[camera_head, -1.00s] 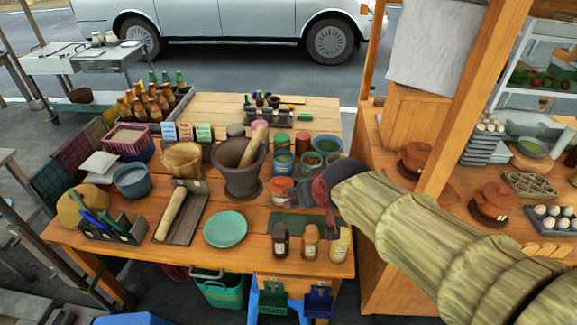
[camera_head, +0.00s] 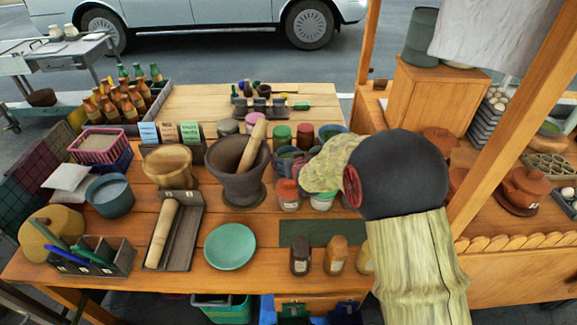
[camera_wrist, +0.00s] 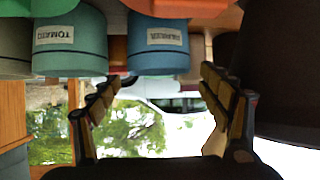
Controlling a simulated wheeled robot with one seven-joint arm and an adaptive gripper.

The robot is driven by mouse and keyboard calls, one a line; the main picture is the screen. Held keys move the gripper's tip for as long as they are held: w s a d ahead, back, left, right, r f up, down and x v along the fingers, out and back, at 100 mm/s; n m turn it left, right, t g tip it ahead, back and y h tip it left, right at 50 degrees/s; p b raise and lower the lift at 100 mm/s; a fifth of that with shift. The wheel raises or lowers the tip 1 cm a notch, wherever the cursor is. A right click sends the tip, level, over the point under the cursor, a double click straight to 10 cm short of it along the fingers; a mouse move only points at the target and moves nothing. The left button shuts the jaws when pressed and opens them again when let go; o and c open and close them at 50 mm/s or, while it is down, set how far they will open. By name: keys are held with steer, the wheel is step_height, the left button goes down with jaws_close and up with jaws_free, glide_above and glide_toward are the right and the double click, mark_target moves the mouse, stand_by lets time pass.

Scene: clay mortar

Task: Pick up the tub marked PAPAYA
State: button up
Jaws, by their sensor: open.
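No label reading PAPAYA is legible in any view. In the wrist view, where things appear upside down, a blue-green tub labelled TOMATO (camera_wrist: 70,40) is at the upper left. A blue tub (camera_wrist: 158,45) beside it has a label too blurred for me to read. My gripper (camera_wrist: 158,100) is open and empty, its fingers spread below these tubs in the picture. An orange-lidded jar (camera_head: 288,195) and a green one (camera_head: 321,201) stand just in front.
A stone mortar with a pestle (camera_head: 237,168) stands close left of my gripper. A teal plate (camera_head: 230,246) lies left. A wooden post (camera_head: 505,120) rises at right.

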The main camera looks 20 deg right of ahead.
mark_target(289, 155)
steer(key=b+x, duration=0.1)
steer(key=x, duration=0.2)
steer(key=shift+w+d+f, duration=0.1)
steer(key=shift+w+f, duration=0.1)
steer(key=shift+c, duration=1.1)
steer(key=c, duration=1.5)
steer(key=shift+r, duration=0.1)
